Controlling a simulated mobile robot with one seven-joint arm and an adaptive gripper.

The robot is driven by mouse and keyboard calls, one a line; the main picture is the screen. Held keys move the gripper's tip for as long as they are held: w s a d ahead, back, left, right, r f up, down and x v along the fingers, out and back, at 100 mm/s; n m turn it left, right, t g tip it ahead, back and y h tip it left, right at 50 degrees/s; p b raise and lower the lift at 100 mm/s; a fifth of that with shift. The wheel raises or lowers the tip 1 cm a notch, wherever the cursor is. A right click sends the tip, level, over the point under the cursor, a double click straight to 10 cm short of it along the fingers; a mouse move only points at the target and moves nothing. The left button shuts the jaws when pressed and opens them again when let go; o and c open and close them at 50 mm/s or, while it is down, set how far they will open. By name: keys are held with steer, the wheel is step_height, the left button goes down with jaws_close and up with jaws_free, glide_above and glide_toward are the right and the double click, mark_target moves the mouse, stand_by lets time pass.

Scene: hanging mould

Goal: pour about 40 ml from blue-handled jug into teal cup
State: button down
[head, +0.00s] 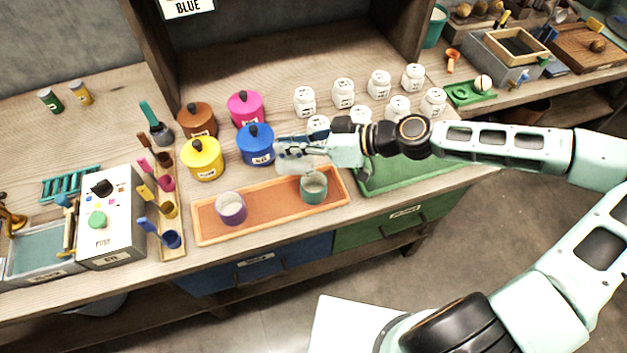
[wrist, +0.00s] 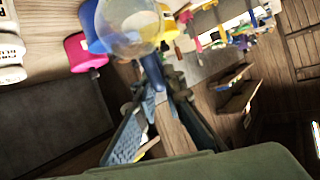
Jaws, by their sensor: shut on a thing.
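The teal cup (head: 313,190) stands upright near the right end of an orange tray (head: 272,222). My gripper (head: 325,150) is above and behind the cup in the head view. It is shut on the blue handle (wrist: 154,72) of the clear jug (wrist: 130,27). The jug (head: 293,158) also shows in the head view, just up and left of the teal cup and apart from the tray. The wrist view is strongly rolled. I cannot tell the jug's exact tilt or its liquid level, and no stream is visible. The inside of the teal cup looks pale.
A purple cup (head: 231,209) stands in the left part of the tray. Blue (head: 256,146), yellow (head: 203,160), pink (head: 245,108) and brown (head: 197,120) lidded pots stand behind. Several white jars (head: 343,93) are at the back right. A green tray (head: 405,175) lies under my arm.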

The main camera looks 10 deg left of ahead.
steer(key=shift+s+r+y+b, duration=0.1)
steer(key=shift+r+y+b, duration=0.1)
steer(key=shift+y+b, duration=0.35)
stand_by(0.4)
steer(key=shift+d+f+y+b, duration=0.15)
steer(key=shift+f+y+b, duration=0.45)
steer(key=shift+b, duration=1.75)
step_height(320, 180, up, 2)
steer(key=p, duration=0.3)
steer(key=shift+h, duration=0.25)
steer(key=shift+a+r+p, duration=0.2)
steer(key=shift+a+p, duration=0.1)
steer(key=shift+p, duration=0.65)
steer(key=shift+a+f+h+p, duration=0.25)
steer(key=shift+a+h+p, duration=0.15)
steer(key=shift+h+p, duration=0.6)
steer(key=shift+a+f+h+p, duration=0.35)
steer(key=shift+f+h+p, duration=0.05)
steer(key=shift+f, duration=0.1)
steer(key=shift+r, duration=0.15)
